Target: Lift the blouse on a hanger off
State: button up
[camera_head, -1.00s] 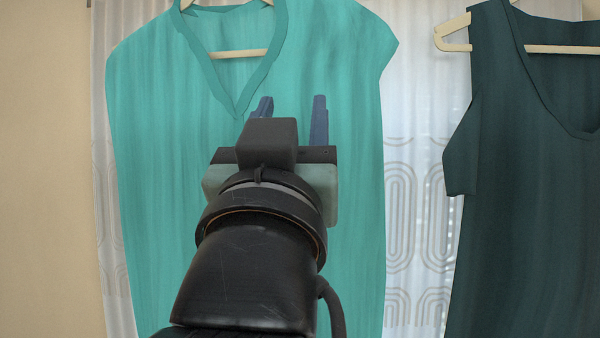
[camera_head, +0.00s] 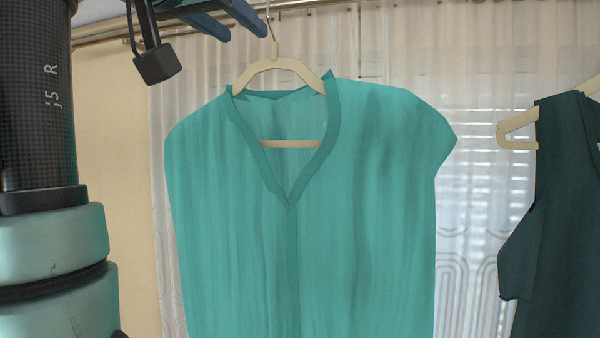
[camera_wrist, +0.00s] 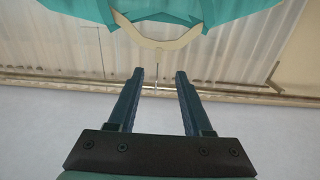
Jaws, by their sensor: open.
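The teal sleeveless blouse (camera_head: 365,200) hangs on a cream hanger (camera_head: 279,66) by a thin metal hook (camera_head: 273,35). In the wrist view the picture is upside down: the blouse (camera_wrist: 230,10) and the hanger (camera_wrist: 157,42) are at the top, with the hook between the fingertips in the picture. My gripper (camera_head: 240,20) is open and empty at the top of the head view, its blue fingers just left of the hook. In the wrist view my gripper (camera_wrist: 158,72) has its two fingers well apart. I cannot tell whether the hook is between them in depth.
A dark green garment (camera_head: 560,220) hangs on another cream hanger (camera_head: 518,130) at the right. A metal rail (camera_head: 125,32) runs along the top and also shows in the wrist view (camera_wrist: 90,83). Sheer curtains (camera_head: 480,180) hang behind, and a beige wall (camera_head: 115,150) is at left.

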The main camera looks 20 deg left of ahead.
jog(key=p, duration=0.2)
send_near(274, 53)
jog(key=w, duration=0.3)
jog(key=w+p, duration=0.4)
jog(key=shift+w+f+p, duration=0.15)
jog(key=shift+w+p, duration=0.3)
jog(key=shift+w, duration=0.15)
jog(key=shift+s, duration=0.1)
grip_shut()
dwell(0.7)
